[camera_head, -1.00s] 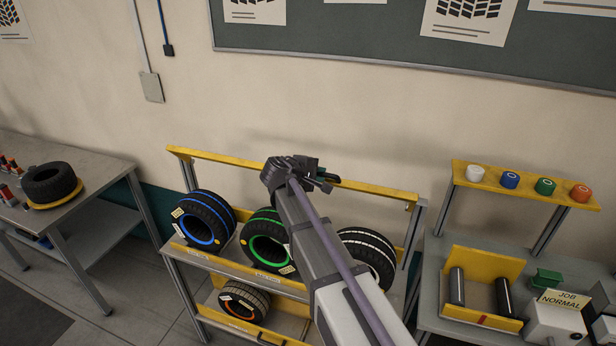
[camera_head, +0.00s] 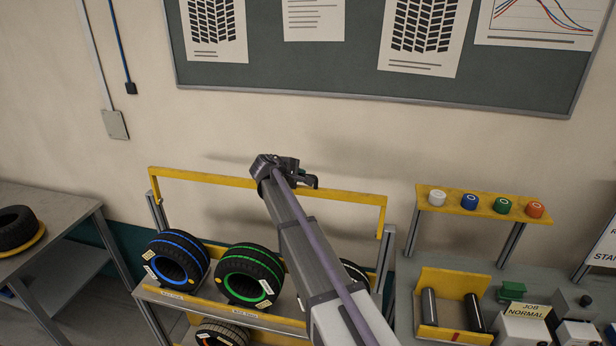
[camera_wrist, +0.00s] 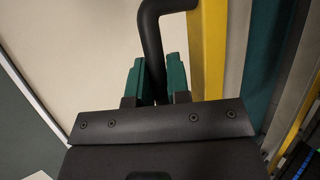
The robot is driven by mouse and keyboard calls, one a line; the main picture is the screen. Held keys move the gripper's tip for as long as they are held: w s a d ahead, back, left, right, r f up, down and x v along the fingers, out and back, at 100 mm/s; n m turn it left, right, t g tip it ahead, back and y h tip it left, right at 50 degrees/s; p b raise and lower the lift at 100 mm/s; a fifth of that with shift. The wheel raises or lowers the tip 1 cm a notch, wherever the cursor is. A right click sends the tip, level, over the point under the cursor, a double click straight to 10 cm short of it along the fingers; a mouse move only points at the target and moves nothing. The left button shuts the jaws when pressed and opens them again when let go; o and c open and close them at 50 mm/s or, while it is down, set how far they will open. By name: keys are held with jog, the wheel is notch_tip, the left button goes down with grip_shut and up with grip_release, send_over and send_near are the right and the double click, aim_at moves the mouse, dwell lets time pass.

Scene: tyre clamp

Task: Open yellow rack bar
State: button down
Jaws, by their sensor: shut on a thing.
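The yellow rack bar (camera_head: 228,181) runs across the top of the tyre rack. It stands above the tops of the rack's posts, with short yellow end arms reaching down toward them. In the wrist view the yellow bar (camera_wrist: 208,50) shows beside a curved black handle (camera_wrist: 152,35). My gripper (camera_wrist: 156,75) has its green fingers closed on that handle, one on each side. In the head view my gripper (camera_head: 308,181) is at the middle of the bar, and my arm hides part of the bar and rack.
Tyres with blue (camera_head: 178,260), green (camera_head: 250,275) and white (camera_head: 355,272) stripes stand on the rack shelf. The right bench holds a yellow roller cradle (camera_head: 452,283) and a yellow cap shelf (camera_head: 475,203). A left table (camera_head: 60,222) holds another tyre. The wall is behind.

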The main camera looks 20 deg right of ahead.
jog(key=shift+w+d, duration=0.15)
jog(key=shift+w, duration=0.1)
jog(key=c, duration=1.1)
grip_release()
jog(key=shift+s, duration=0.1)
jog(key=p+v, duration=0.4)
jog(key=v, duration=0.3)
jog(key=shift+r, duration=0.25)
